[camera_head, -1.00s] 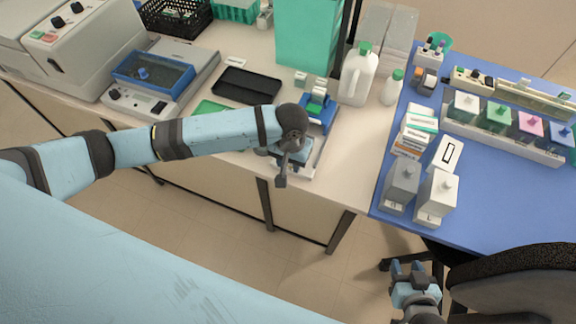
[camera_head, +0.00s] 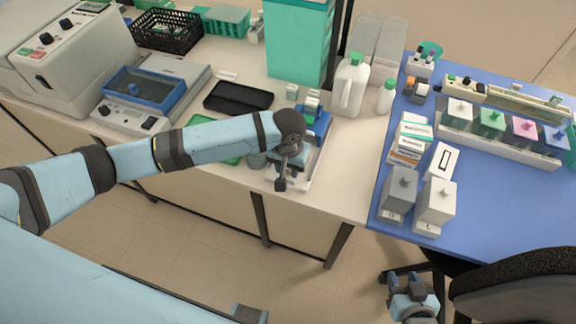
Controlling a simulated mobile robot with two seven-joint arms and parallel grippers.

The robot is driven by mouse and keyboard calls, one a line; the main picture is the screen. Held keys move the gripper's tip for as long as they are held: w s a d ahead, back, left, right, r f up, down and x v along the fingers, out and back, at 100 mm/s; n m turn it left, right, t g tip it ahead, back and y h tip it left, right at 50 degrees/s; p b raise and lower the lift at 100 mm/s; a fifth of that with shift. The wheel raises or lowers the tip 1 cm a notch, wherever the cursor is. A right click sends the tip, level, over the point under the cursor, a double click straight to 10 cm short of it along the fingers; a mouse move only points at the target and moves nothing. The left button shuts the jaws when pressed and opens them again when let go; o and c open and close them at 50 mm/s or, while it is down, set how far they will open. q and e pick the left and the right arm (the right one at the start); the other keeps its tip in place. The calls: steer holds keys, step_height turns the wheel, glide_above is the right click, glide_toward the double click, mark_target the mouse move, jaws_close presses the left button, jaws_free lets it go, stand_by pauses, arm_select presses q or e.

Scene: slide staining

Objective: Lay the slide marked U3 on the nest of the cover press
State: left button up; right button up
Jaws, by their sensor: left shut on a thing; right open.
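The cover press (camera_head: 319,124), blue with a white base, stands near the front edge of the pale bench. My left gripper (camera_head: 286,160) is over the front part of the press, pointing down. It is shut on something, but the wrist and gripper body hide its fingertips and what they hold. I cannot make out the slide marked U3 or its marking. The nest of the press is hidden behind the gripper too. My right gripper (camera_head: 411,286) is open and empty, low in the picture, in front of the blue table and away from the press.
A white jug (camera_head: 350,88) and a small bottle (camera_head: 386,97) stand right of the press. A black tray (camera_head: 238,97) and a green mat (camera_head: 203,119) lie left. Slide boxes (camera_head: 412,139) and grey and white dispensers (camera_head: 398,194) crowd the blue table's (camera_head: 500,210) near-left part.

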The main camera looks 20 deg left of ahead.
arm_select(q)
steer(key=shift+f+p, duration=0.2)
steer(key=shift+p, duration=0.1)
stand_by(0.4)
steer(key=o, duration=1)
step_height(320, 180, up, 14)
steer(key=shift+b, duration=0.4)
steer(key=shift+f, duration=0.1)
steer(key=s+d+f+t+h, duration=0.1)
steer(key=f+h, duration=0.1)
steer(key=f, duration=0.2)
steer(key=s+d+f+t+h, duration=0.2)
steer(key=f, duration=0.2)
steer(key=s+d+f+m+t+h, duration=0.1)
steer(key=s+d+f+t+h, duration=0.1)
steer(key=f, duration=0.2)
steer(key=shift+s+d, duration=0.1)
steer(key=shift+d, duration=0.15)
steer(key=s+a+f+m+t+y, duration=0.1)
steer(key=s+a+f+t+y, duration=0.1)
steer(key=s+a+f+t, duration=0.4)
steer(key=s+a+f, duration=0.1)
steer(key=s+a, duration=0.4)
steer(key=s, duration=0.1)
steer(key=shift+s+f+m+y+p, duration=0.15)
steer(key=shift+s+m+y+p, duration=0.15)
steer(key=shift+y+p, duration=0.1)
